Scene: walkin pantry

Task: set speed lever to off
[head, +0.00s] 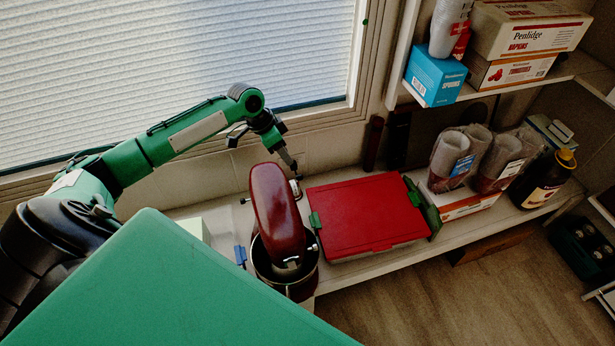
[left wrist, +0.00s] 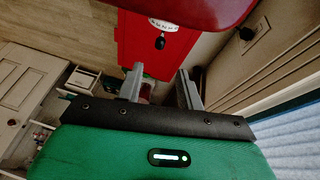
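A red stand mixer (head: 275,208) with a metal bowl stands on the counter below the window. In the left wrist view its red body (left wrist: 190,10) spans the top. A white marked dial (left wrist: 163,24) and a small black knob (left wrist: 160,43), apparently the speed lever, show below it. My left gripper (head: 294,170) is at the far side of the mixer, close to its head. In the left wrist view the gripper (left wrist: 160,72) has its fingers apart and empty, with the knob ahead of the gap. I cannot tell the lever's setting. My right gripper is out of view.
A red case (head: 367,212) with green clasps lies right of the mixer. Cups (head: 450,155), a dark bottle (head: 543,180) and shelf boxes (head: 434,76) are farther right. The window frame (head: 340,112) is close behind my left arm.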

